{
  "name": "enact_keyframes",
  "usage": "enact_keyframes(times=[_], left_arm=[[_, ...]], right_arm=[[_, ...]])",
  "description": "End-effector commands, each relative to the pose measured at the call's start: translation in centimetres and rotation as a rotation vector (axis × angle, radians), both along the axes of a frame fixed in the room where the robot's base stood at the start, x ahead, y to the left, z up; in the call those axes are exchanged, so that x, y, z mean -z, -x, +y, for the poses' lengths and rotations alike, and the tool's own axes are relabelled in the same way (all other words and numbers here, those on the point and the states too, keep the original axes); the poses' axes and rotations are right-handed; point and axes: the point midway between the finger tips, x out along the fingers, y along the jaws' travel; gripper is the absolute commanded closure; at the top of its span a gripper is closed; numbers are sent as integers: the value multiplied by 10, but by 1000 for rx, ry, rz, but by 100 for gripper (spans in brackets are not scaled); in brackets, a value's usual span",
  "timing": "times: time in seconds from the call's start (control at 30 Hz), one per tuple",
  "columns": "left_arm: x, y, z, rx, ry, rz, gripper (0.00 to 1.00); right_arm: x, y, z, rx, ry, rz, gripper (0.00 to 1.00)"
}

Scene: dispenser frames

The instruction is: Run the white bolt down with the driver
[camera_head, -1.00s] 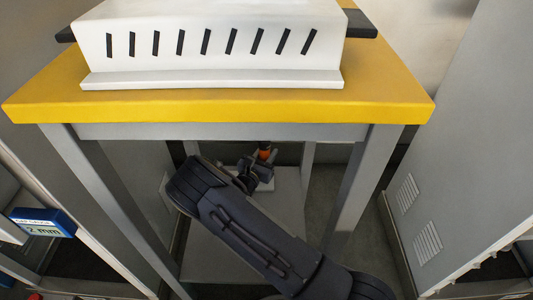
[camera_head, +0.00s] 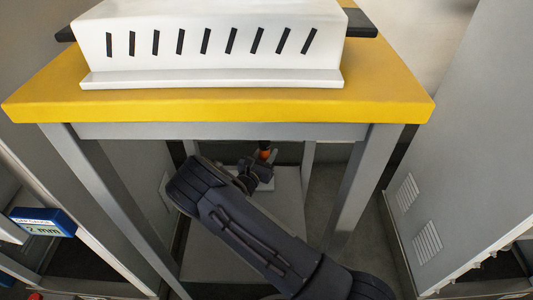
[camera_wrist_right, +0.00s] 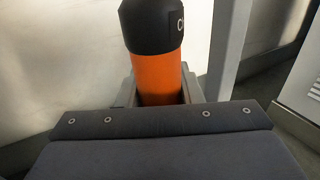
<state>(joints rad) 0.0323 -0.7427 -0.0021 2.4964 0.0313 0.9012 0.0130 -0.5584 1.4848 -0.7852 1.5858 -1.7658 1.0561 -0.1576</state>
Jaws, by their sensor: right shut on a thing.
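The driver has an orange body (camera_head: 264,154) and a dark cap. It stands under the yellow table, where my right arm reaches in. My right gripper (camera_head: 256,172) is shut on the driver. In the right wrist view the orange body (camera_wrist_right: 167,80) rises between the jaws (camera_wrist_right: 167,92), with the black cap and part of a pale letter marking above. The driver's lower end is hidden by my gripper. I cannot make out the white bolt in either view. My left gripper is not in view.
The yellow tabletop (camera_head: 220,106) hangs over the work area and carries a white slotted housing (camera_head: 210,45). Grey legs (camera_head: 348,195) stand on both sides of my arm. A blue display reading 2 mm (camera_head: 42,222) is at the left. A grey vented cabinet (camera_head: 445,150) stands at the right.

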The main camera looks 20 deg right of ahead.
Motion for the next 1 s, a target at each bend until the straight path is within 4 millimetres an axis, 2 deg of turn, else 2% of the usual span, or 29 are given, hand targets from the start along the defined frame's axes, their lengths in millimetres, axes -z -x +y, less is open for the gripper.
enact_keyframes(times=[1.0], left_arm=[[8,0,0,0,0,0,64]], right_arm=[[12,0,0,0,1,-2,99]])
